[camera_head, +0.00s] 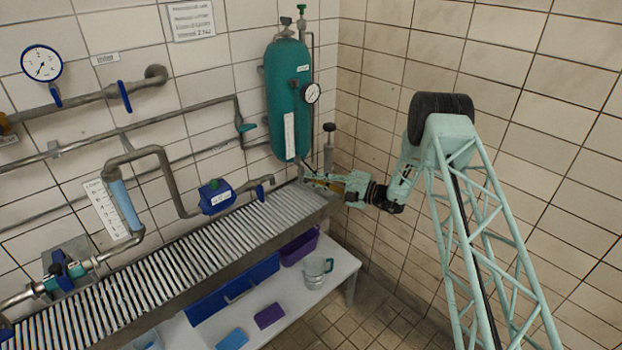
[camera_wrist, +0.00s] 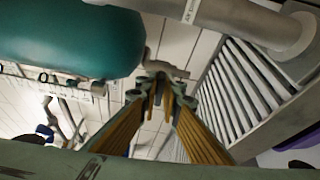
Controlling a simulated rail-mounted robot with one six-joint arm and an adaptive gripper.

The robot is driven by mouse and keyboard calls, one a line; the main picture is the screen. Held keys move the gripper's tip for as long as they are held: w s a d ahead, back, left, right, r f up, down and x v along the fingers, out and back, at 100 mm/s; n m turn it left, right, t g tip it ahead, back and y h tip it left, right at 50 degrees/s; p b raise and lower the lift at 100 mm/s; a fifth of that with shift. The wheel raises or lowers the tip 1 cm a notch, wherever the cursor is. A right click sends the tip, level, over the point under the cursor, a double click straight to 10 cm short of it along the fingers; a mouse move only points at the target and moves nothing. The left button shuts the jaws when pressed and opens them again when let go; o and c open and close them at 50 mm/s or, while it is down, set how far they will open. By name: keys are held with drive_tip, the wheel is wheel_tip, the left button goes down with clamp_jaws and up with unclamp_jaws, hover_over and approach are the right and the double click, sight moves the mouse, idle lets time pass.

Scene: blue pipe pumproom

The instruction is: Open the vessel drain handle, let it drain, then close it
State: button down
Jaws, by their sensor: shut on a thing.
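The teal vessel (camera_head: 284,100) hangs upright on the tiled wall near the corner, with a gauge on its right side. In the wrist view its rounded body (camera_wrist: 70,40) fills the upper left. My gripper (camera_head: 308,180) is just under the vessel's lower end, above the far end of the slatted grate. In the wrist view, the fingers of my gripper (camera_wrist: 161,90) come together on the small grey drain handle (camera_wrist: 165,70) beside the vessel. The fingertips hide part of the handle. Whether the valve is open cannot be told, and no liquid shows.
The slatted grate (camera_head: 180,255) runs along the wall below the vessel. A vertical pipe stands right beside the vessel. A white shelf (camera_head: 342,262) below holds a clear jug (camera_head: 317,271) and purple and blue bins. Pipes with blue valves line the left wall.

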drive_tip(key=shift+m, duration=0.5)
drive_tip(key=c, duration=2.8)
unclamp_jaws()
drive_tip(key=shift+d, duration=0.15)
drive_tip(key=shift+f+v, duration=0.15)
drive_tip(key=shift+v, duration=2.8)
drive_tip(key=shift+f+v, duration=0.1)
drive_tip(key=shift+v, duration=2.8)
